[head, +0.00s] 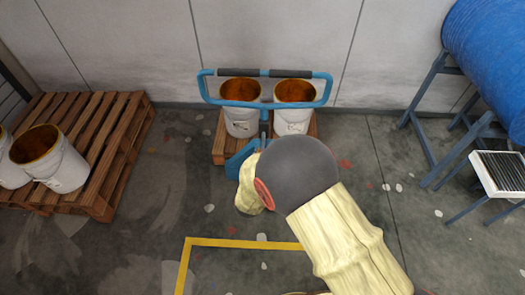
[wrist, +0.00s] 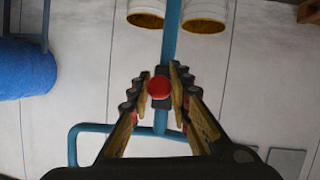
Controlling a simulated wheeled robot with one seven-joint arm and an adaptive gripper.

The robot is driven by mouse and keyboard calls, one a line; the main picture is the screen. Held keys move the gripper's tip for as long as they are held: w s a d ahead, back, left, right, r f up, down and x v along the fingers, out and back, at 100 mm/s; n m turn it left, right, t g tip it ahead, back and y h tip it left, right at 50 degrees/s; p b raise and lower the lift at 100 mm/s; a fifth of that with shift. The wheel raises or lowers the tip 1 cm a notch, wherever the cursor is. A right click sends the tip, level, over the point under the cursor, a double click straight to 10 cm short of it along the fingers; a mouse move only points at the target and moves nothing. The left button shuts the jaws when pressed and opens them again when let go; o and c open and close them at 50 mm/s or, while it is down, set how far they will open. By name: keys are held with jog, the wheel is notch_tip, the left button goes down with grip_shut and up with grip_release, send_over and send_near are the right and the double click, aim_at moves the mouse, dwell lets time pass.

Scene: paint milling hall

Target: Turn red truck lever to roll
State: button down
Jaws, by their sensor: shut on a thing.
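The blue pallet truck handle (head: 328,88), a loop with dark grips, rises before two white buckets in the head view. Its blue shaft also shows in the wrist view (wrist: 171,40), picture top to middle. The red lever (wrist: 159,88) shows as a round red knob before a dark block on the shaft. My gripper (wrist: 159,80) has its fingers on both sides of the knob and is shut on it. The head view hides lever and fingers behind my arm. Which position the lever is in, I cannot tell.
Two open white buckets (head: 241,121) with orange-brown insides stand on a small wooden pallet (head: 218,150) against the wall. Another pallet (head: 120,140) with buckets is at left. A blue drum (head: 495,55) on a stand is at right.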

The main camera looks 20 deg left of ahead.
jog(key=shift+r, duration=0.7)
jog(key=c, duration=1.6)
grip_release()
jog(key=shift+c, duration=0.2)
jog(key=v, duration=1.2)
jog(key=shift+d, duration=0.1)
